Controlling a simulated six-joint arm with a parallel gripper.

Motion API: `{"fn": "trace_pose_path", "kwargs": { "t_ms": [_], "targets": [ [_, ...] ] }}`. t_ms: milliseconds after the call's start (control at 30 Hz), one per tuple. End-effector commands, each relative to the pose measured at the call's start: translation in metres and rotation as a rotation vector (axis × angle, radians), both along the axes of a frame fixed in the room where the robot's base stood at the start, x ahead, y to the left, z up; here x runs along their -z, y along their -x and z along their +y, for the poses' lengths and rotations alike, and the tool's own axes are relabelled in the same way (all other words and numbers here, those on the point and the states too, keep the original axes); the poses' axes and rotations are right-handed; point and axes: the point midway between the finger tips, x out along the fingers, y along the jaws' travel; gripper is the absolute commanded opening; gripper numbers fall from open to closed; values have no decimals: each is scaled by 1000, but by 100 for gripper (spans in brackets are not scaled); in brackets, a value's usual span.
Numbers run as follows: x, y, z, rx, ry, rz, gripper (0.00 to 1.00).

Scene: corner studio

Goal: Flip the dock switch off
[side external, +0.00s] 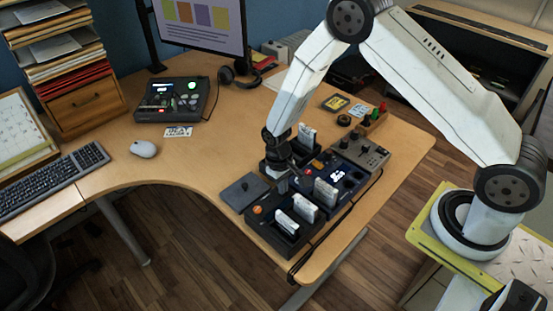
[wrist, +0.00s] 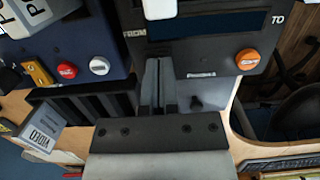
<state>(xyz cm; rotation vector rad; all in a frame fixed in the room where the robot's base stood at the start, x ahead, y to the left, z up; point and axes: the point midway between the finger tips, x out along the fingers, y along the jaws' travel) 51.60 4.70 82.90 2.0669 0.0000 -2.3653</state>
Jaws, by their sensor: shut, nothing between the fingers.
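My gripper (side external: 282,184) points down over the cluster of devices at the front right of the desk. In the wrist view its two fingers (wrist: 158,82) are together and empty. The fingertips are close to the near edge of a black dock (wrist: 215,62) marked FROM and TO, with an orange round button (wrist: 247,59). In the side view this black dock (side external: 262,228) holds white cartridges upright. I cannot make out clearly which part is the dock switch or its position. A small pale label shows on the dock edge, right of the fingers. Contact cannot be told.
A blue device (side external: 340,177) with red and white buttons sits beside the dock. A black slotted holder (wrist: 85,101) stands left of the fingers in the wrist view. A flat grey box (side external: 243,191) lies left of the dock.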

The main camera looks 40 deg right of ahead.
Motion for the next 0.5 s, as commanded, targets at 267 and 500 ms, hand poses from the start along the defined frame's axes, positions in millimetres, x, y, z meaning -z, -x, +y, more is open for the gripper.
{"fn": "trace_pose_path", "kwargs": {
  "t_ms": [267, 500],
  "targets": [
    [1, -14, 0, 0, -1, -20, 0],
    [-1, -15, 0, 0, -1, -17, 0]
  ]
}}
